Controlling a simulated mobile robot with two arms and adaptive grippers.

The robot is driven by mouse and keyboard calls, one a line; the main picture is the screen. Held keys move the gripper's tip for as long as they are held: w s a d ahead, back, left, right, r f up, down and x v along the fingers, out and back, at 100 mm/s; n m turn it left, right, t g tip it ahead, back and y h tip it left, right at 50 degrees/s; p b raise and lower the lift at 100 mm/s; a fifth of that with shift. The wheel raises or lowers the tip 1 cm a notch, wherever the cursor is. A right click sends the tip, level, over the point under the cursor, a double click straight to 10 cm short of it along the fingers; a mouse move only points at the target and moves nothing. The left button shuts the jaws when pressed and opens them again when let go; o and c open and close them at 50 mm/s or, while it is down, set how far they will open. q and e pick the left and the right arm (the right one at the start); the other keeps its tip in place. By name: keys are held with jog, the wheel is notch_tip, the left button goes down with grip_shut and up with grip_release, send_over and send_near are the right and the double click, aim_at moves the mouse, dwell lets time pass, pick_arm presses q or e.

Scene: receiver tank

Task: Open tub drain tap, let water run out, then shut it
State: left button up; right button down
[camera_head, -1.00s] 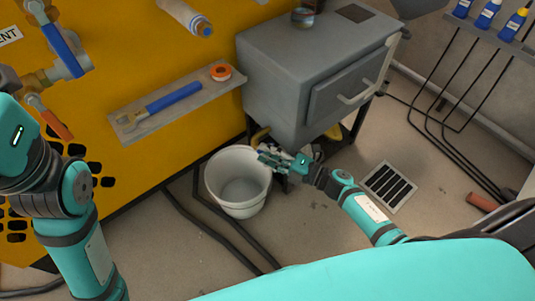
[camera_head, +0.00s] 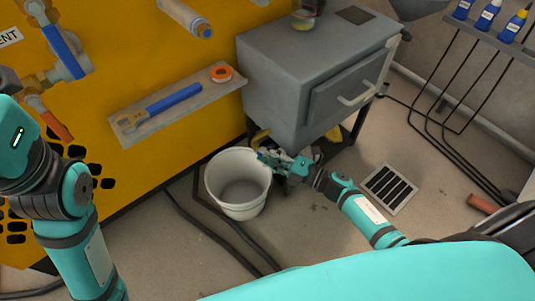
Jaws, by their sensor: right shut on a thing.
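A grey metal tub cabinet (camera_head: 275,85) stands right of the yellow machine. A pale bucket (camera_head: 240,205) stands on the floor below its front left corner. My right gripper (camera_head: 268,157) is at the bucket's upper right rim, under the cabinet. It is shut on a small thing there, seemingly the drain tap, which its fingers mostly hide. No running water shows, and the bucket's inside looks plain grey. My left arm (camera_head: 75,190) stands at the left edge; its gripper is not in view.
A shelf (camera_head: 130,122) on the yellow machine holds a blue-handled wrench (camera_head: 170,100) and an orange-red ring (camera_head: 221,72). A floor grate (camera_head: 390,188) lies right of my right arm. Dark hoses (camera_head: 215,229) run past the bucket. Blue bottles (camera_head: 488,16) stand at upper right.

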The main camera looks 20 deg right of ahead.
jog(key=m+t, duration=0.1)
jog(key=m, duration=0.3)
jog(key=m+t, duration=0.2)
jog(key=m, duration=0.2)
jog(key=m+t+b, duration=0.1)
jog(key=m, duration=0.4)
jog(key=shift+a+f+t+h, duration=0.1)
jog(key=shift+f+t+h, duration=0.2)
jog(key=shift+f+t, duration=0.1)
jog(key=c, duration=1.4)
grip_release()
jog(key=shift+r, duration=0.1)
jog(key=shift+s, duration=0.15)
jog(key=v, duration=1.2)
jog(key=shift+a, duration=0.1)
